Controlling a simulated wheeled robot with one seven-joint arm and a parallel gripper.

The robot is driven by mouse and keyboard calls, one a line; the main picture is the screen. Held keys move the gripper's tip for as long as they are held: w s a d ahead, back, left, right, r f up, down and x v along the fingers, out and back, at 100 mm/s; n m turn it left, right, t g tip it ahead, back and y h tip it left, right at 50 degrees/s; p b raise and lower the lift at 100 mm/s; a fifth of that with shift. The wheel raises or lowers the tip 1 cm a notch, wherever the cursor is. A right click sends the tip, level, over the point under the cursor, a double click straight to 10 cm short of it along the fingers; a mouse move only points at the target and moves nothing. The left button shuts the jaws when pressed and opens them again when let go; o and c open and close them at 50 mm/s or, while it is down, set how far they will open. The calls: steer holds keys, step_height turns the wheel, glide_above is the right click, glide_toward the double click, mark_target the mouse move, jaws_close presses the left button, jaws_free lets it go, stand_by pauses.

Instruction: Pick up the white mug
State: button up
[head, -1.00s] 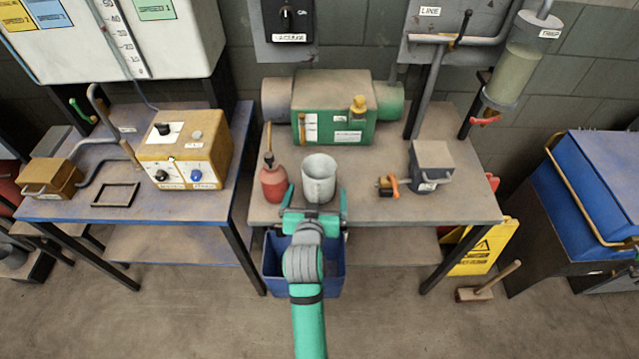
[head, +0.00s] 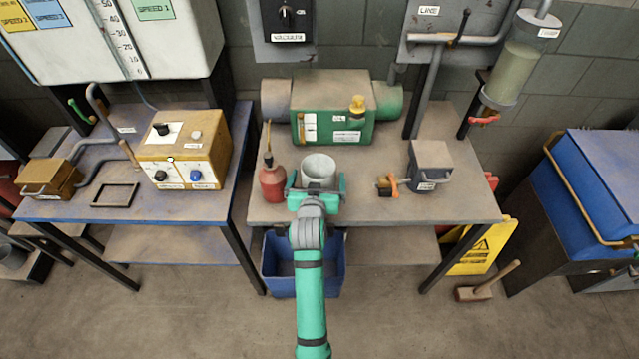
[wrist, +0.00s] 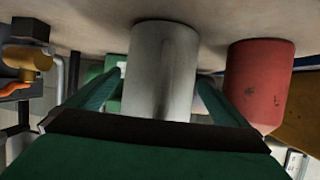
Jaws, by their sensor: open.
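The white mug (head: 319,167) stands upright on the right-hand workbench, near its front edge. It looks greyish white and worn. My gripper (head: 317,182) is open, with one finger on each side of the mug. In the wrist view the mug (wrist: 163,70) stands between the two green fingers (wrist: 150,90), with a gap visible on at least the right side. The lower part of the mug is hidden behind my gripper in the head view. I cannot see a handle.
A red oil can (head: 272,182) stands just left of the mug, close to my left finger. A green pump (head: 335,110) sits behind. A small valve with an orange handle (head: 390,186) and a grey box (head: 431,165) lie to the right. A blue bin (head: 332,270) is below.

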steer(key=c, duration=1.2)
steer(key=shift+r, duration=0.1)
